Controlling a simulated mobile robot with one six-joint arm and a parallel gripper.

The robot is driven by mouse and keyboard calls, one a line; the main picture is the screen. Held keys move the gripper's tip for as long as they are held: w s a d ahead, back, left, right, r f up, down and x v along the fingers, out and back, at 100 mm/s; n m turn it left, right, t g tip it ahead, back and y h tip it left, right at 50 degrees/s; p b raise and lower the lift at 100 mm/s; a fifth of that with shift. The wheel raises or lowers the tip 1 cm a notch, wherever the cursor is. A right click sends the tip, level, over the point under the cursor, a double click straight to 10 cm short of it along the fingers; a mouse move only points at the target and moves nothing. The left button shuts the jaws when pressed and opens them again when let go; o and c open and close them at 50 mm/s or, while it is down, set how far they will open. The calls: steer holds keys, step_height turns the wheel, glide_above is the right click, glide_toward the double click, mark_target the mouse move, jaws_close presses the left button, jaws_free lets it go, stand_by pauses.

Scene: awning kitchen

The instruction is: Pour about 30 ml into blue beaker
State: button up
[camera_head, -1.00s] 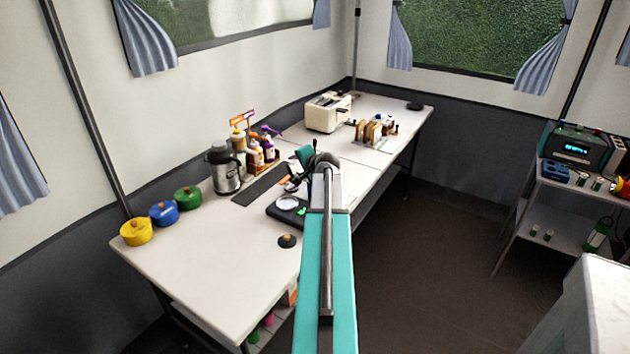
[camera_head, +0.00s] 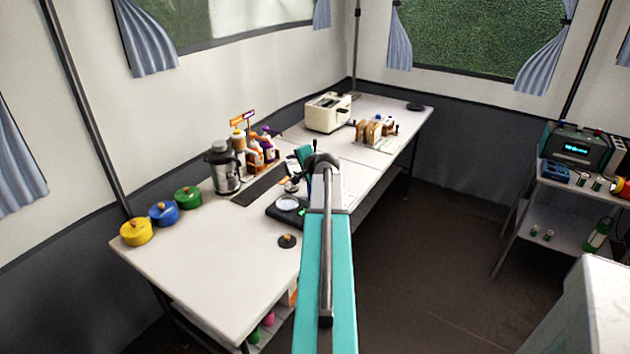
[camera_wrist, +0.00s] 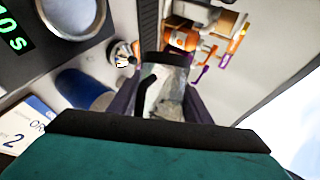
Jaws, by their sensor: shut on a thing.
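A blue beaker (camera_wrist: 86,90) shows in the wrist view, left of my gripper, lying toward the scale side of the picture. My gripper (camera_wrist: 160,92) is shut on a clear, greyish container (camera_wrist: 172,84) with a dark strip across it. How full that container is cannot be told. In the head view, my gripper (camera_head: 294,182) is over the bench just behind the black scale (camera_head: 287,207), largely hidden by my own arm.
The scale (camera_wrist: 40,60) shows green digits. A printed card (camera_wrist: 25,122) lies near the beaker. A kettle (camera_head: 222,168) and several bottles (camera_head: 258,150) stand behind. A dark lid with an orange knob (camera_head: 287,241) is in front. The bench's front left (camera_head: 205,270) is clear.

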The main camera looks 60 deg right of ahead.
steer(key=shift+w+a+r+m, duration=0.2)
steer(key=shift+w+a+m, duration=0.05)
steer(key=shift+m, duration=0.05)
stand_by(1.3)
steer(key=shift+r+t+y+b, duration=0.15)
steer(key=shift+t+y+b, duration=0.15)
steer(key=shift+t+b, duration=0.1)
stand_by(0.6)
steer(key=shift+a+g+p, duration=0.15)
steer(key=shift+g+p, duration=0.25)
steer(key=shift+p, duration=0.25)
steer(key=shift+w+f+n+g+h, duration=0.1)
steer(key=shift+f+n+g+h, duration=0.35)
steer(key=shift+n, duration=0.35)
steer(key=shift+h+p, duration=0.25)
steer(key=shift+p, duration=0.05)
steer(key=shift+r+n+p, duration=0.2)
steer(key=shift+n+p, duration=0.1)
